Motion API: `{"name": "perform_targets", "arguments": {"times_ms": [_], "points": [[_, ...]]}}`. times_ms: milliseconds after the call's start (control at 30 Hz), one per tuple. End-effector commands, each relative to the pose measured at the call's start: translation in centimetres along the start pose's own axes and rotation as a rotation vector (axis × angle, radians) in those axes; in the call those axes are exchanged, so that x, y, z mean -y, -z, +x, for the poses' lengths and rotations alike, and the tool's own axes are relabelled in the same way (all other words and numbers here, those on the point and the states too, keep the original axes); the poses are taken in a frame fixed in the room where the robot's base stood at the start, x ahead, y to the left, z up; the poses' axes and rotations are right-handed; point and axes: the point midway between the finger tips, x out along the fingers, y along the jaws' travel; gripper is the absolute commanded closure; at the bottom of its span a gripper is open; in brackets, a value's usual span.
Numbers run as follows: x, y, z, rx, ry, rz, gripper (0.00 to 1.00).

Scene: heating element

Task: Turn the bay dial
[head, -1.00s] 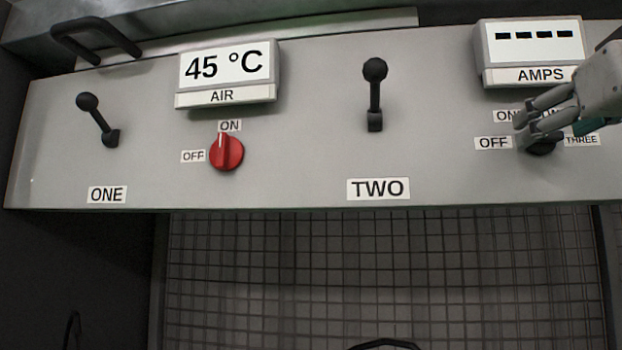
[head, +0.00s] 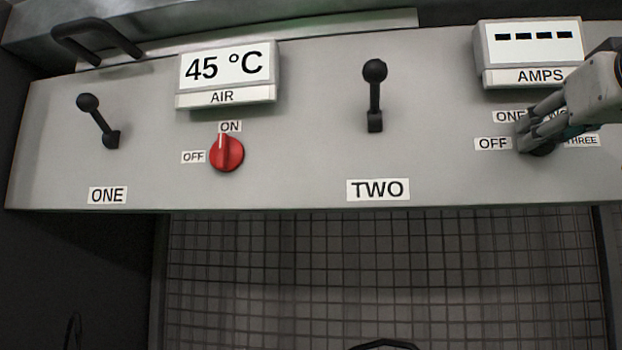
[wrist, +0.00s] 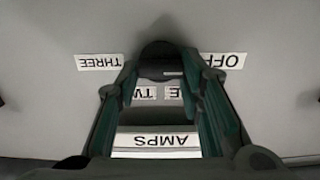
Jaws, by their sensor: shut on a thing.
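The bay dial (head: 543,150) is a black knob on the grey panel, under the AMPS display (head: 530,50). Labels OFF, ONE, TWO and THREE surround it. My gripper (head: 525,138) comes in from the right and is shut on the dial, hiding much of it and part of the TWO label. In the wrist view the picture is upside down. The dial (wrist: 160,52) sits between my two fingertips there, a pale mark on its near side. Which label the dial points to is hard to tell. The AMPS display shows only dashes.
Left of the dial on the panel (head: 300,150) are lever TWO (head: 375,95), a red AIR knob (head: 227,152) with its mark near ON, a 45 °C display (head: 227,68) and lever ONE (head: 98,120). A dark grid (head: 380,270) lies below the panel.

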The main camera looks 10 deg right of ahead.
Motion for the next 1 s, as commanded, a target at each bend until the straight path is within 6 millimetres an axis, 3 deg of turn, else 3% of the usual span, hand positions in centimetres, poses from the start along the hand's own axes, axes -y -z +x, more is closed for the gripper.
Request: {"name": "perform_targets", "arguments": {"times_ms": [267,1000], "points": [[-0.06,-0.04,0.03,0.000,0.001,0.129,0.93],[-0.39,-0.19,0.02,0.001,-0.001,0.787,0.93]]}}
